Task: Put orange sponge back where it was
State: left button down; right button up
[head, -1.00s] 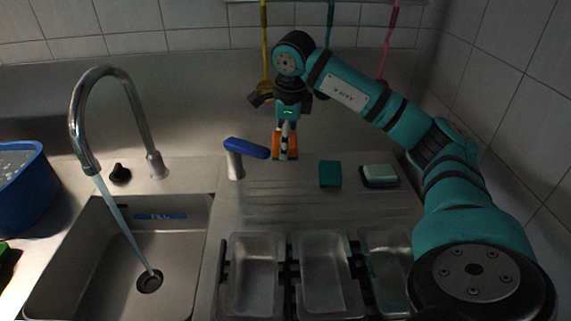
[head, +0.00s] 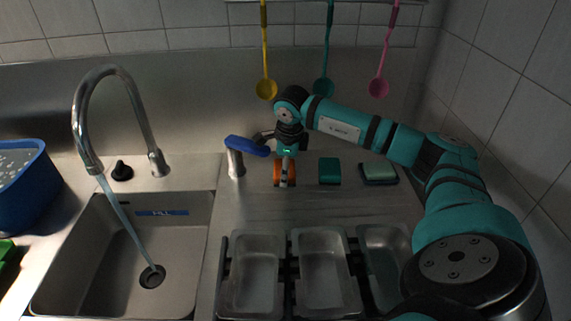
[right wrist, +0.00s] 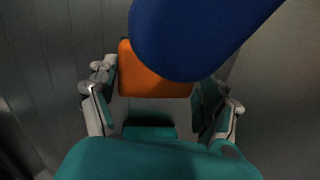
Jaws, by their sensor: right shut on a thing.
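The orange sponge (head: 278,174) is between the fingers of my right gripper (head: 285,180), low over the steel drainboard behind the metal pans. I cannot tell whether the sponge touches the surface. In the right wrist view the orange sponge (right wrist: 150,80) shows between the two fingers of my right gripper (right wrist: 160,108), partly covered by a blue shape. A green sponge (head: 330,171) lies just right of it, and a pale green sponge (head: 379,171) on a dark base lies further right. My left gripper is not in view.
A blue-topped post (head: 236,158) stands close to the left of my right gripper. Metal pans (head: 322,270) sit in front. The sink (head: 75,270) with running tap (head: 100,110) is left. A blue basin (head: 25,190) is at far left. Coloured ladles hang behind.

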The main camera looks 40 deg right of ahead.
jog(key=shift+a, duration=0.1)
jog(key=o, duration=0.6)
jog(key=shift+f, duration=0.15)
jog(key=shift+c, duration=0.2)
jog(key=o, duration=0.4)
jog(key=shift+r, duration=0.3)
jog(key=b+v, duration=0.1)
jog(key=v, duration=1)
jog(key=shift+r, duration=0.4)
